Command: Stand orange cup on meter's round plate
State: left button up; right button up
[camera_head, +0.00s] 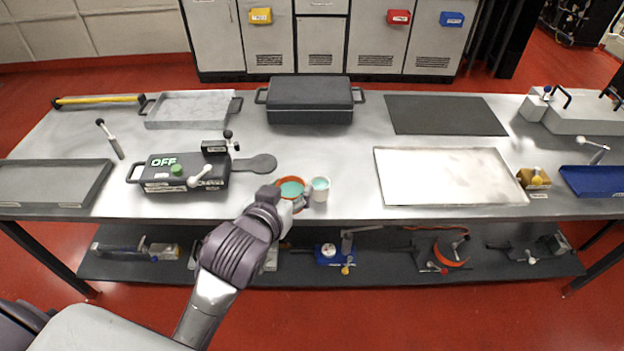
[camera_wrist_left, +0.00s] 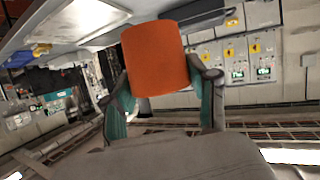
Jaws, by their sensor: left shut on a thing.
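The orange cup (camera_head: 291,181) is at the front edge of the metal bench in the head view, with a teal inside showing. My left gripper (camera_head: 287,198) is shut on it from the front. In the left wrist view the orange cup (camera_wrist_left: 155,70) sits between the two fingers (camera_wrist_left: 163,95). The meter (camera_head: 186,172), a dark box with a green "OFF" display, stands to the left. Its round plate (camera_head: 260,163) sticks out on its right side, looks empty, and is left of and behind the cup. My right gripper is not in view.
A white cup (camera_head: 320,188) stands just right of the orange cup, touching or very close. A dark case (camera_head: 311,97) is at the back. A light tray (camera_head: 447,149) lies to the right, and a grey tray (camera_head: 101,189) at far left. A lower shelf (camera_head: 110,268) holds tools.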

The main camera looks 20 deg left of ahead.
aim_at(263, 162)
jog(key=i+l+u, duration=0.5)
jog(key=i+l, duration=0.15)
jog(key=i+u, duration=0.1)
jog(key=u, duration=0.55)
jog(key=i+j, duration=0.3)
jog(key=j+u, duration=0.05)
jog(key=j, duration=0.1)
